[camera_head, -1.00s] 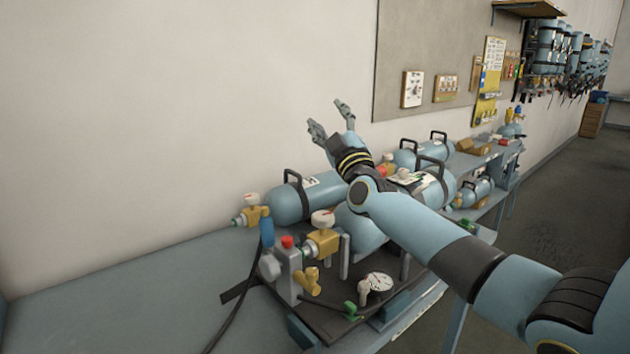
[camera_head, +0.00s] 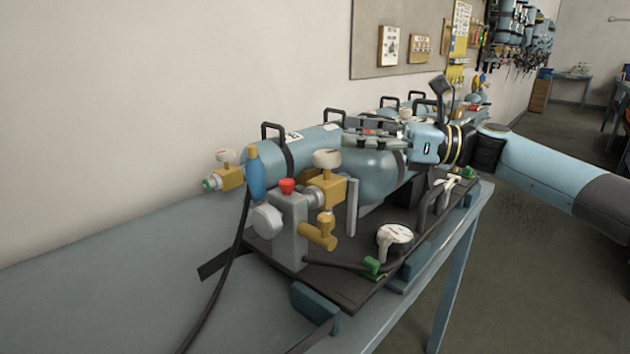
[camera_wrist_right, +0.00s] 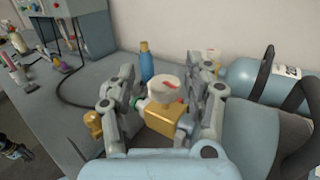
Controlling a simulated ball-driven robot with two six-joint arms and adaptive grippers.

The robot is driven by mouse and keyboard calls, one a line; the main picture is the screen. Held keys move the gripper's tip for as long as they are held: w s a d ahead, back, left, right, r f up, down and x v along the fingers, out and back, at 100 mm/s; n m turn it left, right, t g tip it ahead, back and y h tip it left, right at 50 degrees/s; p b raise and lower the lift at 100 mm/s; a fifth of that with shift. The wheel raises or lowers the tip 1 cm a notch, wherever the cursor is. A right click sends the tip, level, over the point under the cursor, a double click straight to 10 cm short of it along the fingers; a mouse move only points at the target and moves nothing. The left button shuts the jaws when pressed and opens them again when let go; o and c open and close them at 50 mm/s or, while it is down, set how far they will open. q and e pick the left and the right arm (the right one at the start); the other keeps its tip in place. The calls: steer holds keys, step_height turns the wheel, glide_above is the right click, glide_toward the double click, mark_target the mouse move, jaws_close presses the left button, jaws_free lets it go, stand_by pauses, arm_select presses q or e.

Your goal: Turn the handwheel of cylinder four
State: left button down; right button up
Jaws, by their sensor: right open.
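A white handwheel (camera_head: 327,158) tops the brass valve (camera_head: 333,188) of the nearer light-blue cylinder (camera_head: 371,172). A second white handwheel (camera_head: 226,155) tops the brass valve of the cylinder behind (camera_head: 308,150). No cylinder number is legible, so I cannot tell which is four. My right gripper (camera_head: 346,132) points left above the nearer cylinder, its fingers just right of the nearer handwheel. In the right wrist view, my gripper (camera_wrist_right: 166,74) is open and empty. The nearer handwheel (camera_wrist_right: 164,90) shows between its fingers, apparently apart from them. My left gripper is out of view.
The bench (camera_head: 130,290) is clear at the left. More cylinders stand behind my right arm.

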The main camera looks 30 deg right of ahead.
steer(key=shift+h, duration=0.3)
steer(key=w+a+f, duration=0.1)
steer(key=a, duration=0.1)
steer(key=w+a+f, duration=0.1)
steer(key=w, duration=0.1)
steer(key=w+a+f, duration=0.1)
steer(key=w+a, duration=0.1)
steer(key=shift+a+f, duration=0.2)
steer(key=shift+a, duration=0.15)
steer(key=shift+w+a, duration=0.45)
steer(key=shift+a, duration=0.05)
steer(key=shift+c, duration=0.6)
steer(key=shift+w+a+f, duration=0.1)
steer(key=shift+a, duration=0.05)
jaws_close()
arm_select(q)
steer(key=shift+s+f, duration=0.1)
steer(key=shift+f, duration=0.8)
